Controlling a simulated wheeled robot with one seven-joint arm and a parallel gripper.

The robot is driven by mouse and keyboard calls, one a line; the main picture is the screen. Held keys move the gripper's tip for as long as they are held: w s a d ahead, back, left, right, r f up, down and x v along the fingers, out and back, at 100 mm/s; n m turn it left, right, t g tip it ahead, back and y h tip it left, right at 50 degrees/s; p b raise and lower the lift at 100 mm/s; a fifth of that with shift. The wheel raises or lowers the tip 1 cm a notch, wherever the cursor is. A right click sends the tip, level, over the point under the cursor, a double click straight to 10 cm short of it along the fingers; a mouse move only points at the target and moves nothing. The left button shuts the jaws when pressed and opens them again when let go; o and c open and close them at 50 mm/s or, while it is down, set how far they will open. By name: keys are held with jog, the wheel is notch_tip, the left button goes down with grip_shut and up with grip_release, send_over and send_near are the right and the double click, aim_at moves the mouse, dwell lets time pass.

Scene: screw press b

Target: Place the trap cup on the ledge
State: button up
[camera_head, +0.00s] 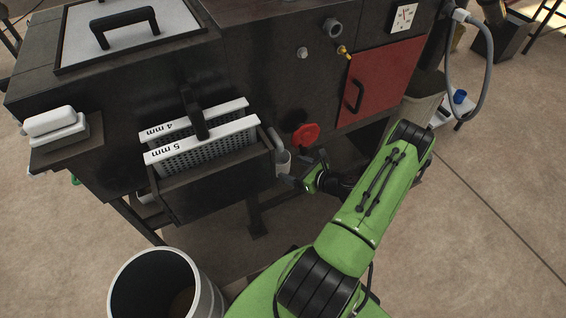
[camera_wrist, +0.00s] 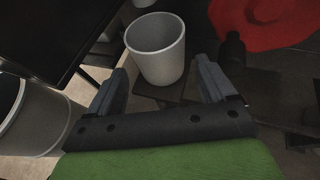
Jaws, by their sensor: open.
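A small pale grey cup, apparently the trap cup (camera_wrist: 156,62), stands upright and looks empty in the wrist view, in line with the space between my fingers. It also shows in the head view (camera_head: 284,163), partly hidden, by the right end of the sieve box. My gripper (camera_wrist: 160,76) is open, one finger on each side of the cup's lower part; no finger clearly touches it. In the head view my gripper (camera_head: 285,165) is low in front of the press. A small dark plate (camera_wrist: 168,93) shows under the cup. I cannot tell which surface is the ledge.
A red handwheel (camera_head: 306,134) is close to my gripper, and also at the upper right of the wrist view (camera_wrist: 268,22). The sieve box (camera_head: 215,184) holds two white sieves. A large grey bucket (camera_head: 196,258) stands on the floor. A side shelf (camera_head: 62,153) holds white blocks.

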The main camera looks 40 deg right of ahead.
jog(key=p+v, duration=0.1)
jog(key=v, duration=0.4)
jog(key=shift+s+r, duration=0.15)
jog(key=shift+s, duration=0.15)
